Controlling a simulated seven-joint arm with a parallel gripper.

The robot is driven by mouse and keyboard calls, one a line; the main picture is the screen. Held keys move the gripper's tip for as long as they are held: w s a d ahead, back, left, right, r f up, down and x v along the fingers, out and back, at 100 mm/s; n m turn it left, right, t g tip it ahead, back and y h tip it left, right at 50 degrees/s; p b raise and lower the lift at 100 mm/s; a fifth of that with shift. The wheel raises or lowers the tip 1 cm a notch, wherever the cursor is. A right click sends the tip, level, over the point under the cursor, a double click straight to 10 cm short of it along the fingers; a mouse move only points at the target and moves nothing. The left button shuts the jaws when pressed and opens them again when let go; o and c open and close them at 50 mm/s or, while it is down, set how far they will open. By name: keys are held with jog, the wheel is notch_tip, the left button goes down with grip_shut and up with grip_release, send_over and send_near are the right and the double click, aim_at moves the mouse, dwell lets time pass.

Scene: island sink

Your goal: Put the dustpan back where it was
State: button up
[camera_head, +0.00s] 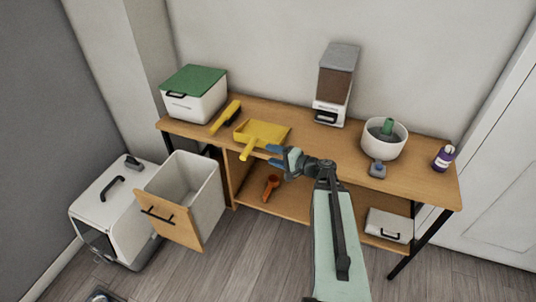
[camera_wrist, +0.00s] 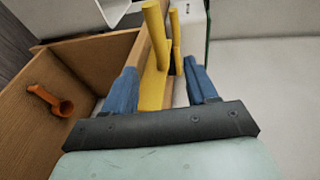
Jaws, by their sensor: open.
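The yellow dustpan (camera_head: 262,134) lies on the wooden tabletop, left of the middle, its handle pointing towards the front edge. My gripper (camera_head: 271,155) is open at the front edge of the table, just right of the dustpan's handle. In the wrist view the dustpan (camera_wrist: 153,88) shows between the two blue fingers of my gripper (camera_wrist: 162,82), with its handle standing up beyond them. I cannot tell whether the fingers touch it. A yellow brush (camera_head: 226,117) with dark bristles lies left of the dustpan.
A green-lidded white bin (camera_head: 195,98) stands at the table's left end. A food dispenser (camera_head: 336,88), a white bowl (camera_head: 384,147) and a purple bottle (camera_head: 443,158) stand to the right. A drawer (camera_head: 185,215) is pulled out below left. An orange scoop (camera_head: 271,187) lies on the lower shelf.

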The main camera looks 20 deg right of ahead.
jog(key=shift+s+d, duration=0.1)
jog(key=shift+s, duration=0.05)
jog(key=s+a+f+n+g, duration=0.2)
jog(key=s+a+f+g, duration=0.5)
jog(key=f, duration=0.5)
jog(key=s+a+f+n+g, duration=0.35)
jog(key=s+a+f, duration=0.45)
jog(key=f, duration=0.4)
jog(key=s+f+n+g+h, duration=0.2)
jog(key=s+f+g, duration=0.1)
jog(key=s, duration=0.4)
jog(key=s+f+n+g+h, duration=0.2)
jog(key=s+f+g+h, duration=0.1)
jog(key=s+f, duration=0.3)
jog(key=s+a+f+n+g+h, duration=0.1)
jog(key=s+f+n+g+h, duration=0.1)
jog(key=s, duration=0.8)
notch_tip(320, 180, down, 3)
jog(key=shift+s+r+g+h, duration=0.2)
jog(key=shift+s+g+h, duration=0.05)
jog(key=shift+g+h, duration=0.55)
